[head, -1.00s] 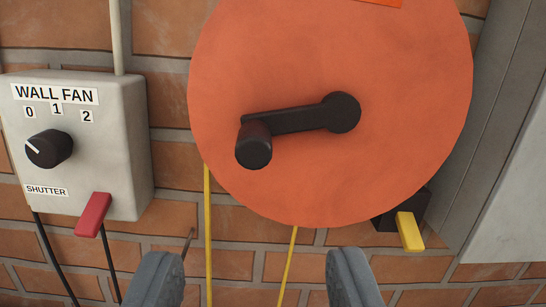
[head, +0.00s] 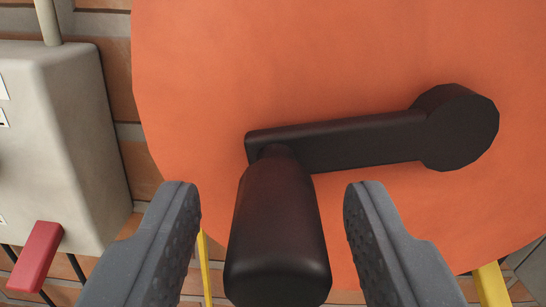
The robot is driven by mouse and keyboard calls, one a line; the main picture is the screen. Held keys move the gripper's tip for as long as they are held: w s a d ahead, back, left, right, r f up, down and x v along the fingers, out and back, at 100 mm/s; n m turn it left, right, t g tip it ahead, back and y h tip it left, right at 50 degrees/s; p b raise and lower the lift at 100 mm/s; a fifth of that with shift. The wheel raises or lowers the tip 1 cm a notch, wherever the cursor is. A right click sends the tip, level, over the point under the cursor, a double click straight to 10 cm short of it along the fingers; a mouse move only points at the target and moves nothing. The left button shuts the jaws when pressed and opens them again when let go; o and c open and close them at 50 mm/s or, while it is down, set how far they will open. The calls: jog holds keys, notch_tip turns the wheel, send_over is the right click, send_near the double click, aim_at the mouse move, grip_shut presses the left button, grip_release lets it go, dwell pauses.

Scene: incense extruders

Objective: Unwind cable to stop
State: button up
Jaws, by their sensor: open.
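The orange cable reel (head: 330,60) fills most of the view on the brick wall. Its black crank arm (head: 355,142) runs left from the hub (head: 457,127), slightly downward. The black crank knob (head: 278,235) stands out from the arm's left end toward me. My gripper (head: 272,200) is open, with one grey finger on each side of the knob and a gap on both sides. A strip of yellow cable (head: 205,265) hangs below the reel, partly hidden by my left finger.
The grey wall fan box (head: 75,150) is at the left, with its red shutter lever (head: 36,258) sticking out low beside my left finger. A yellow lever (head: 490,285) shows at the lower right, close to my right finger.

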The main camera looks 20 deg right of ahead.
jog(key=shift+w+d, duration=0.2)
jog(key=shift+w, duration=0.25)
grip_shut()
